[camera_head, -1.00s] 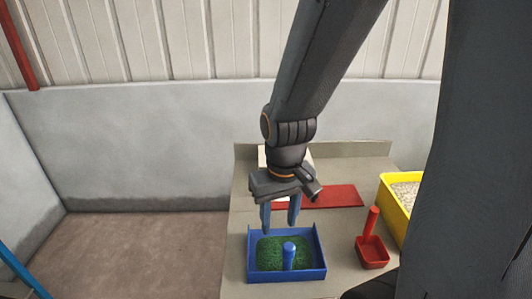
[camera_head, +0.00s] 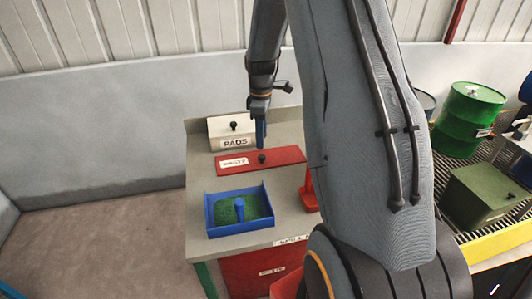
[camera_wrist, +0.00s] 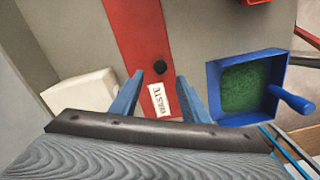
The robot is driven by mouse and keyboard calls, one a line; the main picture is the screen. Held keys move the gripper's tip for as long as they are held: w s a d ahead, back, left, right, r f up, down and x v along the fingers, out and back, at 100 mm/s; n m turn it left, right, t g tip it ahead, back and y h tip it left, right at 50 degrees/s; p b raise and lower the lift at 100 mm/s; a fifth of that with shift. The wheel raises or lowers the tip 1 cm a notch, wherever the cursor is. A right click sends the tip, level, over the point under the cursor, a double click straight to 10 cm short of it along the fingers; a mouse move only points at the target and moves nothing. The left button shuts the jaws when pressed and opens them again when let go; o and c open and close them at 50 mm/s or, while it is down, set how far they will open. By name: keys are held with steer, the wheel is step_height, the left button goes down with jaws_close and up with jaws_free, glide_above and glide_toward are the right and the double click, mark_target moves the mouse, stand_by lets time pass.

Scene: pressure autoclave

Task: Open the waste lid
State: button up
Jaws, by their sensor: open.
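The waste lid is a flat red panel (camera_head: 285,156) set in the grey bench top, with a white WASTE label and a small black knob (camera_head: 262,158). It also shows in the wrist view as a red strip (camera_wrist: 130,30) with its knob (camera_wrist: 161,68). My gripper (camera_head: 261,143) is open and empty, with blue fingers pointing down above the lid by the knob. In the wrist view the knob and label show between and just beyond the fingertips (camera_wrist: 160,76). The gap between fingers and knob is hard to judge. The lid lies flat and closed.
A blue tray (camera_head: 210,222) with green content and a blue handle stands in front of the lid. A cream PADS box (camera_head: 218,139) stands behind it. A red scoop (camera_head: 309,190) is at the right. The bench's left strip is clear.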

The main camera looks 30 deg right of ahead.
mark_target(262, 156)
steer(key=shift+f+p, duration=1.05)
steer(key=shift+f, duration=2.75)
